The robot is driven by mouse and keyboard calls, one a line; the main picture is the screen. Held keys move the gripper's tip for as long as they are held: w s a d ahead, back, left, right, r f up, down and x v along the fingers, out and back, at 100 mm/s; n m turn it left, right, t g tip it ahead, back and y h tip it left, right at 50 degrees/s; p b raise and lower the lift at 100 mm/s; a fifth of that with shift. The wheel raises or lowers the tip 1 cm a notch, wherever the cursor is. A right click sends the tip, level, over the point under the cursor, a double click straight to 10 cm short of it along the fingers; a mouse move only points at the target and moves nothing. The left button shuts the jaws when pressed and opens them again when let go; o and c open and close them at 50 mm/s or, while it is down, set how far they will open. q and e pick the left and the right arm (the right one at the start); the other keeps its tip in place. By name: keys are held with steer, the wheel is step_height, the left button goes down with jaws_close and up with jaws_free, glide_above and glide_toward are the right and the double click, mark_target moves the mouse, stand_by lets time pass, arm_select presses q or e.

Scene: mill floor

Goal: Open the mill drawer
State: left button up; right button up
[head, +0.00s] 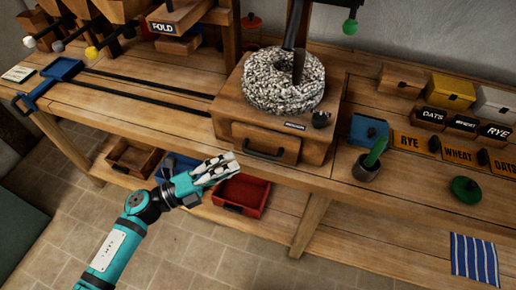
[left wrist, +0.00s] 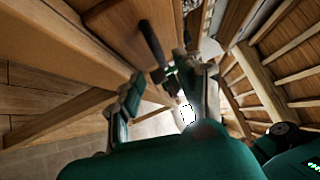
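The mill is a wooden box (head: 228,103) on the bench with a speckled round stone (head: 262,92) on top. Its drawer (head: 290,146) is in the front face, looks closed, and has a dark bar handle (head: 263,154). My left gripper (head: 228,163) is in front of the bench, a little left of and below the handle, apart from it. In the left wrist view its fingers (left wrist: 171,80) are spread with nothing held between them. A dark bar (left wrist: 153,45), which looks like the handle, shows beyond them. My right gripper is not in view.
A red bin (head: 241,194) and a wooden crate (head: 133,157) are on the lower shelf.

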mark_target(258, 155)
arm_select(q)
steer(key=p+x, duration=0.1)
steer(key=x, duration=0.7)
jaws_close()
stand_by(0.3)
